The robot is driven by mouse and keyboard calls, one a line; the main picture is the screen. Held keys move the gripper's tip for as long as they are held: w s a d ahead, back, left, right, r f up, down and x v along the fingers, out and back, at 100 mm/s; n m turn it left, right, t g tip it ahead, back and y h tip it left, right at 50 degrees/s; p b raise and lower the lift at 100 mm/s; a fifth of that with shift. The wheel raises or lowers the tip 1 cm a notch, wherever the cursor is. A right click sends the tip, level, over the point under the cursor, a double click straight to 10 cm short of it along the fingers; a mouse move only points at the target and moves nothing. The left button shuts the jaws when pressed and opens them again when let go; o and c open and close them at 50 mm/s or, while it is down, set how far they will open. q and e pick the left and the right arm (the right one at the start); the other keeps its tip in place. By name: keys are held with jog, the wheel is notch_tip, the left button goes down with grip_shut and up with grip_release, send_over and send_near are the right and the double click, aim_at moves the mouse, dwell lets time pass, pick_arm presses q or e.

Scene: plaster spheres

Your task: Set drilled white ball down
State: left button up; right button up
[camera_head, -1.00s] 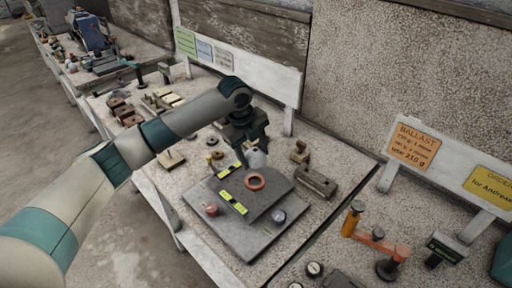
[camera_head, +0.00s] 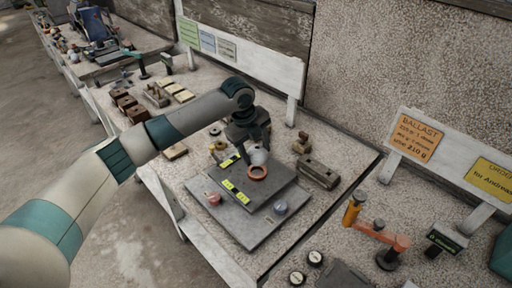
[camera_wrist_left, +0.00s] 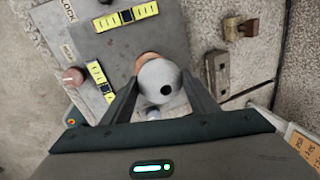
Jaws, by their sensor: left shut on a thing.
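The drilled white ball (camera_head: 259,156) is between the fingers of my left gripper (camera_head: 257,149). In the left wrist view the ball (camera_wrist_left: 160,80) has a dark hole facing the camera, and the gripper's two fingers (camera_wrist_left: 163,92) are shut on its sides. The orange ring (camera_head: 257,173) lies on a dark raised plate (camera_head: 282,190). The ball is just behind and above the ring in the head view. In the wrist view the ball covers most of the ring (camera_wrist_left: 146,58). I cannot tell whether they touch. My right gripper is not in view.
Two yellow spirit levels (camera_head: 235,192) lie on the plate and grey base (camera_head: 230,220). A reddish knob (camera_head: 213,199) and a round grey knob (camera_head: 280,207) flank the plate. A metal block (camera_head: 320,172) stands to the right. A white sign board (camera_head: 245,58) runs behind.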

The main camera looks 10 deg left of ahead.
pick_arm(q)
jog(key=shift+b+x, duration=0.3)
jog(key=shift+x, duration=0.8)
jog(key=shift+s+a+f, duration=0.15)
jog(key=shift+s, duration=0.05)
jog(key=shift+p, duration=0.75)
dwell(0.5)
jog(key=shift+x, duration=0.95)
dwell(0.8)
jog(key=o, duration=1.3)
jog(key=shift+s+a+f, duration=0.1)
jog(key=shift+s+a, duration=0.05)
jog(key=shift+s, duration=0.05)
jog(key=shift+c, duration=0.2)
jog(key=shift+w+d+p+v, duration=0.1)
jog(key=shift+p+v, duration=0.45)
jog(key=shift+v, duration=0.1)
jog(key=shift+w+d+p+v, duration=0.1)
jog(key=shift+w+p+v, duration=0.05)
jog(key=shift+p+v, duration=0.5)
jog(key=shift+w+d+p+v, duration=0.1)
jog(key=shift+p+v, duration=0.35)
jog(key=shift+v, duration=0.25)
